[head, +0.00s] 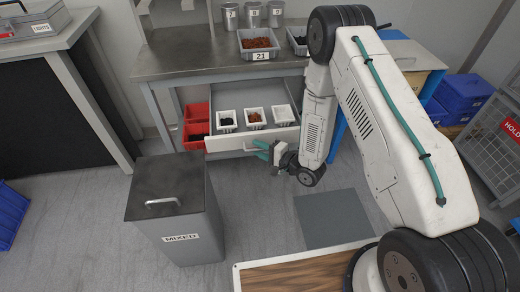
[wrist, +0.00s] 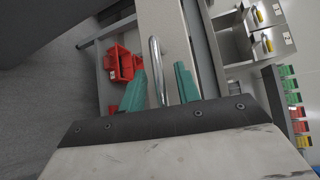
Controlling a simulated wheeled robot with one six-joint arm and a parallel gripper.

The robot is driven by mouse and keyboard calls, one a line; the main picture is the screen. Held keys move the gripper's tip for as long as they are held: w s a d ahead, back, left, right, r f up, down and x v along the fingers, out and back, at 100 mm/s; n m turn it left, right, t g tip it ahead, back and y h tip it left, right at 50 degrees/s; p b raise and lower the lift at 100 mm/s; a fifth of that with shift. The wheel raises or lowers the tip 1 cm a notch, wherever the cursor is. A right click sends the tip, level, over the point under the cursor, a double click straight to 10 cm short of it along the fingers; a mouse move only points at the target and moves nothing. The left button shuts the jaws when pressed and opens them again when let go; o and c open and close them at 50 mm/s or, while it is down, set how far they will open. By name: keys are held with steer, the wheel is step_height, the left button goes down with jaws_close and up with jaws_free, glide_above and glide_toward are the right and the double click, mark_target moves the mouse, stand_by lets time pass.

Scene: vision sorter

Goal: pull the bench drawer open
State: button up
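The bench drawer (head: 222,144) stands pulled out from under the metal bench (head: 185,62), with its inside showing in the head view. Three small white trays (head: 255,117) sit in it. Its pale front (wrist: 176,30) and metal bar handle (wrist: 156,60) show in the wrist view. My gripper (head: 259,149) is at the drawer front. In the wrist view its teal fingers (wrist: 158,72) stand apart, one on each side of the handle, with visible gaps. The fingers look open around the bar rather than closed on it.
Red bins (head: 195,122) stand left of the drawer. A grey lidded bin labelled MIXED (head: 180,215) stands on the floor at front left. Clear floor lies before the drawer, with a dark mat (head: 333,218) to the right. Blue crates (head: 465,92) are at far right.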

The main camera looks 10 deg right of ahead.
steer(key=v, duration=0.7)
steer(key=shift+s+d, duration=0.25)
steer(key=shift+d, duration=0.05)
